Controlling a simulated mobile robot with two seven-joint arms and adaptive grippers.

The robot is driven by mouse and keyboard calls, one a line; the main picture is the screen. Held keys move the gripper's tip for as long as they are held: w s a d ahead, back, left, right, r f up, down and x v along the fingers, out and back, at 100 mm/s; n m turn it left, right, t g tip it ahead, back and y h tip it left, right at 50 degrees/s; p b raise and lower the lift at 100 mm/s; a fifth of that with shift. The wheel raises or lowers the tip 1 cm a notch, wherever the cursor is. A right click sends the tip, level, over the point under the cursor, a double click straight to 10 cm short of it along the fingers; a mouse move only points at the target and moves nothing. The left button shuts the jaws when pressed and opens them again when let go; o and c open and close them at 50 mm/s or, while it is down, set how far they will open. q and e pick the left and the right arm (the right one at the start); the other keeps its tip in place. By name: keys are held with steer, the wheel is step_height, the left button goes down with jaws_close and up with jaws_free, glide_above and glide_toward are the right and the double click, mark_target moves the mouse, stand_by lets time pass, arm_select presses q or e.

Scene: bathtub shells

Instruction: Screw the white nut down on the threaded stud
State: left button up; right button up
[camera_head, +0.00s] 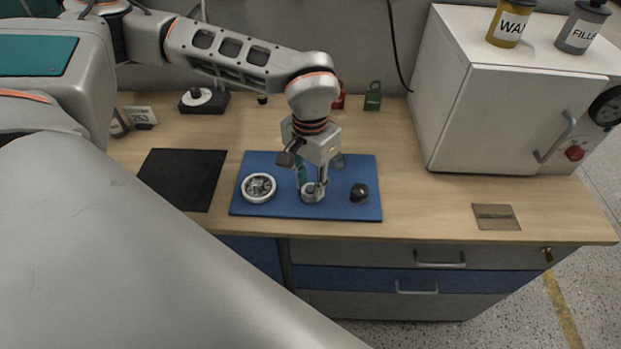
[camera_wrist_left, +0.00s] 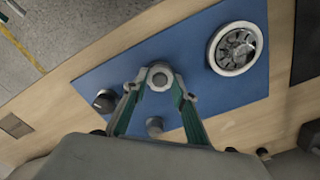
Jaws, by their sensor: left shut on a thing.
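My left gripper (camera_head: 312,188) points down over the blue mat (camera_head: 240,209), its fingers shut on the white nut (camera_head: 308,197). In the left wrist view the nut (camera_wrist_left: 160,70) is a pale ring with a round centre, between the tips of the two green-sided fingers (camera_wrist_left: 159,88). It sits low, close to the mat. The threaded stud cannot be made out separately from the nut, so I cannot tell how the two engage. My right gripper is not in view.
A white round dish (camera_head: 246,189) with dark and metallic contents lies left of the nut. A dark knob-like piece (camera_head: 359,193) stands to its right, and a small grey cylinder (camera_wrist_left: 154,126) is behind. A black mat (camera_head: 180,178) lies left; a white cabinet (camera_head: 490,120) stands right.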

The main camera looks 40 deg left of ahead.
arm_select(q)
steer(key=m, duration=0.2)
steer(key=shift+m, duration=0.4)
steer(key=o, duration=1.3)
steer(key=shift+c, duration=0.2)
step_height(320, 180, up, 12)
